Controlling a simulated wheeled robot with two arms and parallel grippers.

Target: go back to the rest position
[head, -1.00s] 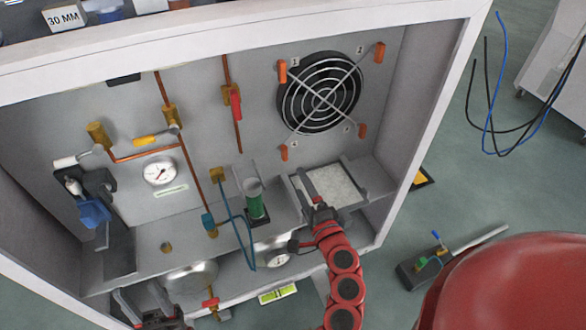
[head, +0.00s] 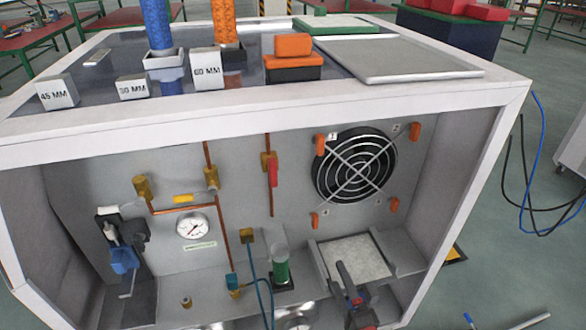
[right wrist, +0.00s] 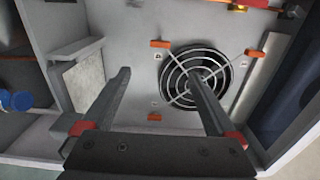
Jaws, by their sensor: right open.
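My right gripper (head: 354,297) shows at the bottom of the head view, in front of the filter tray in the cabinet's lower right. In the right wrist view its two fingers (right wrist: 163,85) are spread apart with nothing between them. The fan (head: 354,167) with its wire guard and orange clips is on the back wall, above the gripper; it also shows in the right wrist view (right wrist: 194,78). The pale filter panel (head: 356,258) lies in its tray beside the gripper. My left gripper is out of the head view.
The white cabinet (head: 300,104) surrounds the gripper with side walls and a top. Copper pipes, a gauge (head: 193,226), a green-filled cylinder (head: 281,266) and a blue-handled part (head: 124,260) stand to the left. Labelled blocks (head: 207,70) and an orange-black box (head: 293,58) sit on top.

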